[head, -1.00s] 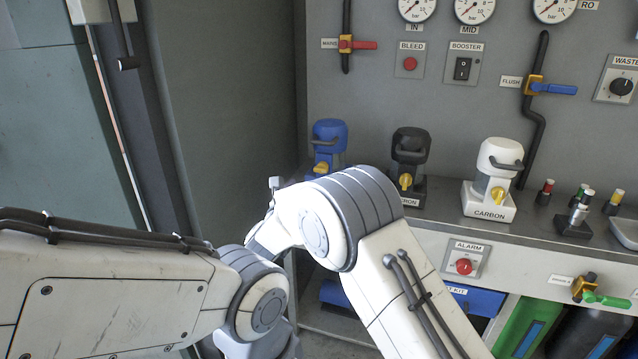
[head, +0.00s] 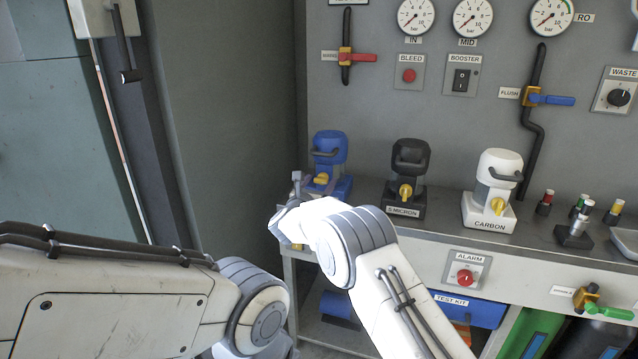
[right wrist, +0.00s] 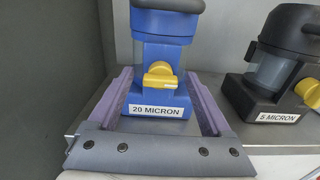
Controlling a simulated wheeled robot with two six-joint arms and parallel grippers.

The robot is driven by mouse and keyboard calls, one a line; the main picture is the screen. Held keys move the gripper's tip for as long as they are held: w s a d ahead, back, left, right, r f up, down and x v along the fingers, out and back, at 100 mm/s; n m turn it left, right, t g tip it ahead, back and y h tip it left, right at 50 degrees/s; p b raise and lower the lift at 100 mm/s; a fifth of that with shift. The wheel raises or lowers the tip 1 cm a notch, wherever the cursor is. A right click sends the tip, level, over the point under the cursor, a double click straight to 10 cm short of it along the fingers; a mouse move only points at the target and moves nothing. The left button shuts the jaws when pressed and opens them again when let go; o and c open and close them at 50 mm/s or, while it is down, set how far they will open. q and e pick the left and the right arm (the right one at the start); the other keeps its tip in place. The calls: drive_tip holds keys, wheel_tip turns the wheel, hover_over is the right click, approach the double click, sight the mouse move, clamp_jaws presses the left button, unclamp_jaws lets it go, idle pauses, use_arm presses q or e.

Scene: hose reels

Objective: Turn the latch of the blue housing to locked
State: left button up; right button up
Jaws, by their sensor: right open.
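The blue housing (head: 331,148) stands on the left end of the bench, labelled 20 MICRON in the right wrist view (right wrist: 150,52). Its yellow latch (head: 321,179) is on the front; in the right wrist view the latch (right wrist: 160,80) has its bar roughly level. My right gripper (head: 297,188) is in front of the housing, partly hidden by its own wrist. In the right wrist view my right gripper (right wrist: 158,82) is open, its purple fingers on either side of the housing's base with the latch between them, holding nothing. My left gripper is not in view; only its arm shows.
A black housing (head: 409,157) labelled 5 MICRON stands to the right, then a white CARBON housing (head: 497,170). Both have yellow latches. A dark side wall (head: 225,110) is close on the left. The red-handled valve (head: 350,58) is on the panel above.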

clamp_jaws()
